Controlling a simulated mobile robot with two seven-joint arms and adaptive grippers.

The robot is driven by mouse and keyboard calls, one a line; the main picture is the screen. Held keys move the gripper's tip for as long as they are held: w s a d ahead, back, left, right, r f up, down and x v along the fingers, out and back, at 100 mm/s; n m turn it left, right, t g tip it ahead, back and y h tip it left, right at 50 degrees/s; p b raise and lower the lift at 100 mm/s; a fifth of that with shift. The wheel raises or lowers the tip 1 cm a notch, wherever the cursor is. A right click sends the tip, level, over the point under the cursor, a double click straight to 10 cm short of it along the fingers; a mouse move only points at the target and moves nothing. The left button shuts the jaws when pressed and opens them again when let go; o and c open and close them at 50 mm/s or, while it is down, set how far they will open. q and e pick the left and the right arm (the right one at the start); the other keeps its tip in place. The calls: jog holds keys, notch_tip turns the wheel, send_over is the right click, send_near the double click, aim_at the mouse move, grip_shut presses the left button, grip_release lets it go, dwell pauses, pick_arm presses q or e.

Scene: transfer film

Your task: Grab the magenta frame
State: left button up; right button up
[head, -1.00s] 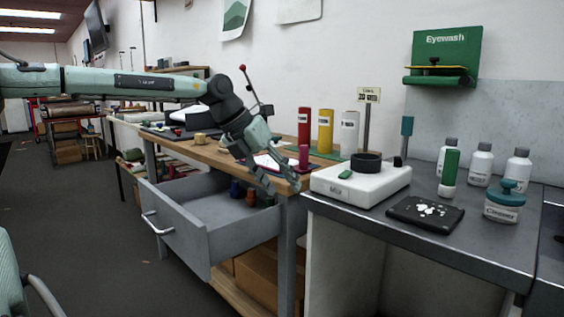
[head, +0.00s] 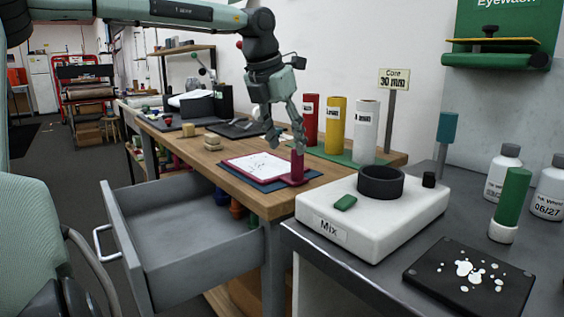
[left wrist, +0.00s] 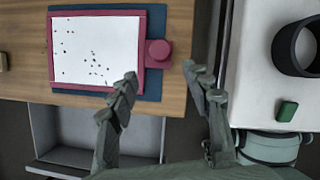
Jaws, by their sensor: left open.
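The magenta frame (head: 292,181) lies flat on a dark blue board (head: 228,173) on the wooden bench, around a white sheet with dark specks. Its upright magenta handle (head: 298,163) stands at its right side. In the left wrist view the frame (left wrist: 141,38) is at upper left, and the round handle top (left wrist: 158,50) lies just beyond the fingertips, roughly between them. My left gripper (head: 285,143) is open and empty, pointing down over the handle; one finger overlaps the handle's top in the head view. I cannot tell whether they touch. My right gripper is not in view.
Red (head: 308,122), yellow (head: 335,126) and white (head: 366,131) cylinders stand behind on a green strip. A white Mix box (head: 375,219) with a black ring stands close on the right. An open grey drawer (head: 185,252) juts out below the bench.

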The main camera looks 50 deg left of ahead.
aim_at(294, 158)
pick_arm(q)
jog(key=shift+w+f, duration=0.2)
jog(key=shift+f, duration=0.15)
jog(key=x, duration=0.6)
jog(key=shift+w+d+f+p, duration=0.2)
jog(key=shift+w+f+p, duration=0.1)
jog(key=shift+w+p, duration=0.1)
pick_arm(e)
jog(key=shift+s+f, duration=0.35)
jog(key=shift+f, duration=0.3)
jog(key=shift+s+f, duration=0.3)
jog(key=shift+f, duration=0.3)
pick_arm(q)
jog(key=shift+c, duration=0.2)
grip_shut()
